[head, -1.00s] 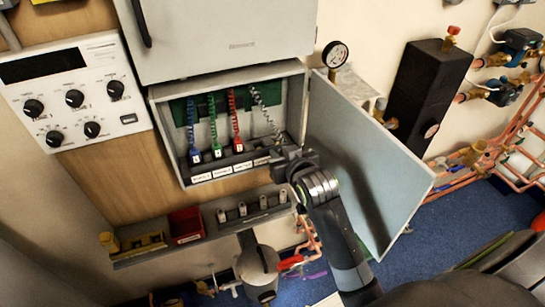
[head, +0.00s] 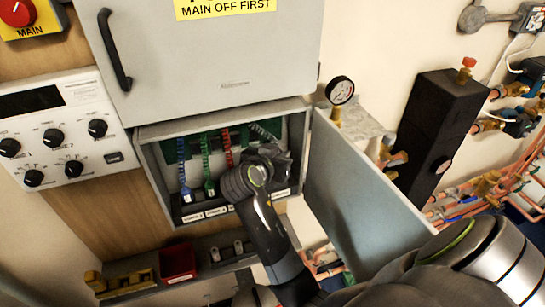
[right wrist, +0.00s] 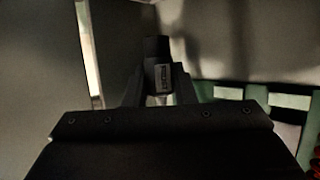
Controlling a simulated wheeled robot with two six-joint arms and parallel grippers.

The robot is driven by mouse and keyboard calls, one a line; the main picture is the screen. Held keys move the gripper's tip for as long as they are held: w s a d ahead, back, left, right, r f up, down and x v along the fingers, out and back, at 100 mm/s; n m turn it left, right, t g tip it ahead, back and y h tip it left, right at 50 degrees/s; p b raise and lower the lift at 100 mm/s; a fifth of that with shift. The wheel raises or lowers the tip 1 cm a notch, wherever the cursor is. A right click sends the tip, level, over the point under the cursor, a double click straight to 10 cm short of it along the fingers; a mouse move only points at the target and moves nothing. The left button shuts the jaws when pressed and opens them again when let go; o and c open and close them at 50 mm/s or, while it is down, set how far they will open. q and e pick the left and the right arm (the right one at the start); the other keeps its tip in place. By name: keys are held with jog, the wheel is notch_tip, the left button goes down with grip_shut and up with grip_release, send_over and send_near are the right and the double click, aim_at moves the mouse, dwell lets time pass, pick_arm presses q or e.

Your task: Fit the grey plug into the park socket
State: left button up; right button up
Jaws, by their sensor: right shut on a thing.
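My right gripper (head: 274,158) is inside the open grey cabinet (head: 148,135), at the right end of its row of hanging cords. In the right wrist view its fingers (right wrist: 160,92) are shut on a dark grey plug (right wrist: 158,72) with a small label, its text unreadable. The grey coiled cord (head: 262,132) runs down behind the gripper. In the head view the plug itself is hidden by the gripper. A labelled ledge (head: 215,212) lies along the cabinet floor; its right part is partly covered by my arm. I cannot tell which socket is the park socket. My left gripper is not in view.
Blue (head: 183,170), green (head: 207,165) and red (head: 228,147) cords hang left of my gripper. The open cabinet door (head: 360,195) stands close on the right. A shelf with a red bin (head: 178,262) and grey fittings (head: 215,254) lies below.

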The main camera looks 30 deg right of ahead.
jog(key=shift+s+a+f+b, duration=0.1)
jog(key=shift+s+f+b, duration=0.05)
jog(key=shift+f+b, duration=1.3)
jog(key=shift+f, duration=0.05)
jog(key=shift+r, duration=0.15)
jog(key=shift+f, duration=0.25)
jog(key=shift+f+b, duration=0.65)
jog(key=shift+f, duration=0.35)
jog(key=o, duration=1)
jog(key=shift+o, duration=0.2)
jog(key=shift+r, duration=0.1)
